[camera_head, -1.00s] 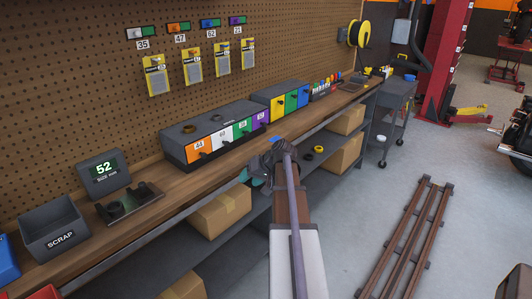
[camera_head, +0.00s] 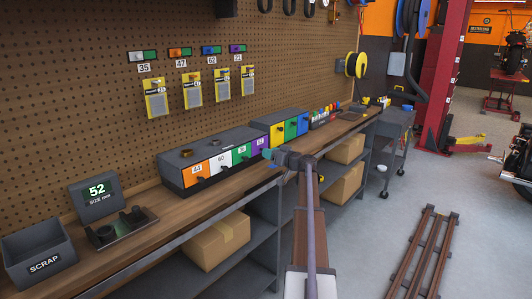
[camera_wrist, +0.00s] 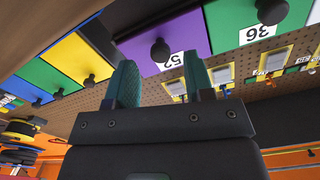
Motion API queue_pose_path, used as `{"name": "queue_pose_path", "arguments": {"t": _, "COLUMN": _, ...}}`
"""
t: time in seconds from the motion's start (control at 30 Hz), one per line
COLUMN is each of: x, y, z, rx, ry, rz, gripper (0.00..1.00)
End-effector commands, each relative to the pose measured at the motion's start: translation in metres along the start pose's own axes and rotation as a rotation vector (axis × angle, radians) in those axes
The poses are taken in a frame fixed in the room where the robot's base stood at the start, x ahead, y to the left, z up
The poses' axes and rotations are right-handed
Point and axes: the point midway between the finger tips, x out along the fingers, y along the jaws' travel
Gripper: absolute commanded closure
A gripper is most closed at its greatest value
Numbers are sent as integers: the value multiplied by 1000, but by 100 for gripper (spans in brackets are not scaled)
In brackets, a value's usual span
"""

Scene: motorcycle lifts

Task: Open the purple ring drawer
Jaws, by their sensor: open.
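The purple drawer (camera_head: 260,144) is the rightmost of several coloured drawers in the long grey ring cabinet (camera_head: 217,139) on the bench, and it is shut. In the wrist view the purple drawer (camera_wrist: 165,45) shows a dark round knob (camera_wrist: 160,49) and a number label. My gripper (camera_head: 270,154) is right in front of the purple drawer in the head view. In the wrist view its two teal fingers (camera_wrist: 126,82) are apart and empty, pointing toward the drawer row. The knob lies beyond and between the fingertips, and appears not touched.
The green drawer (camera_wrist: 250,20) is beside the purple one. A second cabinet with yellow, green and blue drawers (camera_head: 291,129) stands farther along the bench. A scrap bin (camera_head: 40,259), size display (camera_head: 97,195) and dark fixture (camera_head: 121,228) sit at the near end.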

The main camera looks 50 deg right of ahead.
Motion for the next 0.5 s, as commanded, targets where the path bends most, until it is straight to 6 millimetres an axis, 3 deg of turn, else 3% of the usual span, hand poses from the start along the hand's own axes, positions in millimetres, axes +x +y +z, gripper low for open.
{"name": "queue_pose_path", "arguments": {"t": 0.1, "x": 20, "y": 1, "z": 0, "rx": 0, "ry": -1, "rz": -1, "gripper": 52}}
{"name": "queue_pose_path", "arguments": {"t": 0.2, "x": 28, "y": 0, "z": 0, "rx": 0, "ry": 0, "rz": -1, "gripper": 52}}
{"name": "queue_pose_path", "arguments": {"t": 0.43, "x": 29, "y": -1, "z": 0, "rx": 0, "ry": 0, "rz": -1, "gripper": 52}}
{"name": "queue_pose_path", "arguments": {"t": 0.5, "x": 29, "y": -1, "z": 0, "rx": 0, "ry": -1, "rz": -1, "gripper": 58}}
